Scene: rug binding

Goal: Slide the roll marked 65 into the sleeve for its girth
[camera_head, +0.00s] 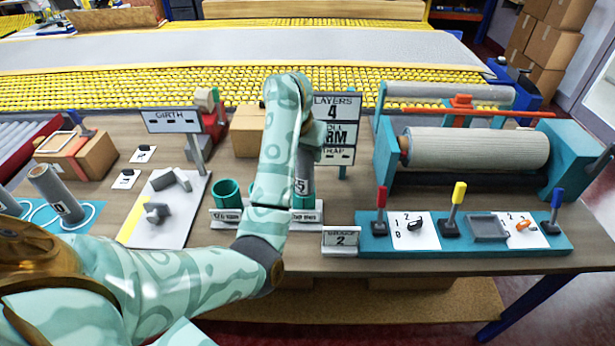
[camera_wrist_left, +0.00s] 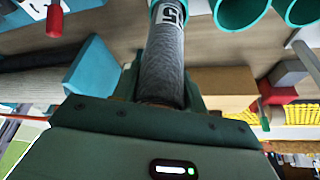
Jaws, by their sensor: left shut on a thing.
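The grey roll (camera_wrist_left: 166,50) is in my left gripper (camera_wrist_left: 162,92), with the fingers shut on its sides. Its white label shows a 5 in the left wrist view; the rest of the mark is cut off. In the head view the roll (camera_head: 302,171) stands about upright, partly behind my left arm. Its lower end is at a teal sleeve (camera_head: 304,204); I cannot tell how deep it sits. Two more teal sleeves (camera_head: 226,188) stand to the left, one partly behind my arm. Small plates in front carry print too small to read. My right gripper is out of view.
A GIRTH sign (camera_head: 172,121) stands on a white board (camera_head: 186,228) with grey pieces. A LAYERS sign (camera_head: 337,106) stands behind the gripper. A teal roller machine (camera_head: 560,160) and a teal lever panel (camera_head: 465,250) fill the right. Another roll (camera_head: 55,192) leans at left.

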